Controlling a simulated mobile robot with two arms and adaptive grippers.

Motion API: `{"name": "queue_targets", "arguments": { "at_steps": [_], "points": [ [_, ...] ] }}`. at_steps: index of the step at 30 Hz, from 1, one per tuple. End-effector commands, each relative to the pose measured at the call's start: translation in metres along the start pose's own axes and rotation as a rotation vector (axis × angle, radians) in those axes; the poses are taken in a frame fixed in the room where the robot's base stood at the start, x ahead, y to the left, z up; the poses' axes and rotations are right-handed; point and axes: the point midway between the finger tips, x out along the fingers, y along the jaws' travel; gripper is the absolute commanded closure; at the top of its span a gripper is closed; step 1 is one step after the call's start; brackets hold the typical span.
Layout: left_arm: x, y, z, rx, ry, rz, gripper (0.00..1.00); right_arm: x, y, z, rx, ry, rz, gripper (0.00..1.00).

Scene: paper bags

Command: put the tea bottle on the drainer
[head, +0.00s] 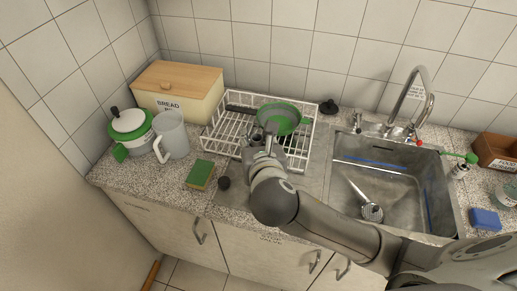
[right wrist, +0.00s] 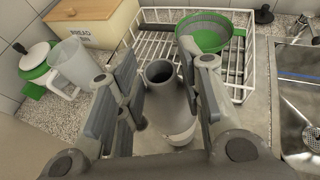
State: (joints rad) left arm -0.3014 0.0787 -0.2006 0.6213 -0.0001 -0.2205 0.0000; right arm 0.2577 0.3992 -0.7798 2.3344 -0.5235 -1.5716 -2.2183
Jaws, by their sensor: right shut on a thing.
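My right gripper (head: 264,150) is shut on the grey tea bottle (right wrist: 166,100), which shows between its fingers in the right wrist view. The bottle's open mouth faces the camera; its lower part is partly hidden, and in the head view my gripper and arm hide most of it. The drainer (head: 222,132) is a white wire rack on the counter left of the sink. My right gripper is over the drainer's front part. I cannot tell whether the bottle touches the wires. My left gripper is not in view.
A green colander (head: 282,118) sits in the drainer's back right. Left of it are a bread box (head: 180,92), a clear jug (head: 173,137) and a green-white pot (head: 130,125). The sink (head: 385,165) is right.

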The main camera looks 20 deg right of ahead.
Motion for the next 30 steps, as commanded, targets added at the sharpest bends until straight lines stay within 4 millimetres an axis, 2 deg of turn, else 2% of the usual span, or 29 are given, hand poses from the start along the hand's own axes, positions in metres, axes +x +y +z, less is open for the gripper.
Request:
{"name": "queue_targets", "arguments": {
  "at_steps": [7, 12, 21, 22, 27, 30],
  "points": [
    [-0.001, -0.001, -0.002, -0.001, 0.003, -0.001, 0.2, 0.017, -0.005, -0.008, 0.0, -0.002, -0.003, 1.0],
    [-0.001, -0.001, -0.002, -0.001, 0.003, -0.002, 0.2, 0.026, -0.004, -0.029, 0.0, -0.002, -0.001, 1.0],
    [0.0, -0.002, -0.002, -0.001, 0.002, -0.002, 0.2, 0.029, -0.004, -0.036, 0.001, -0.005, 0.001, 1.0],
    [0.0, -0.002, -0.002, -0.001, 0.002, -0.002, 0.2, 0.029, -0.004, -0.038, 0.0, 0.0, 0.0, 0.64],
    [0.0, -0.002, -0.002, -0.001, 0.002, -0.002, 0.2, 0.029, -0.004, -0.038, 0.0, 0.0, 0.0, 0.42],
    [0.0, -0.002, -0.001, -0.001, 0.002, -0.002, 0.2, 0.029, -0.004, -0.037, 0.0, 0.0, 0.0, 0.42]
  ]
}}
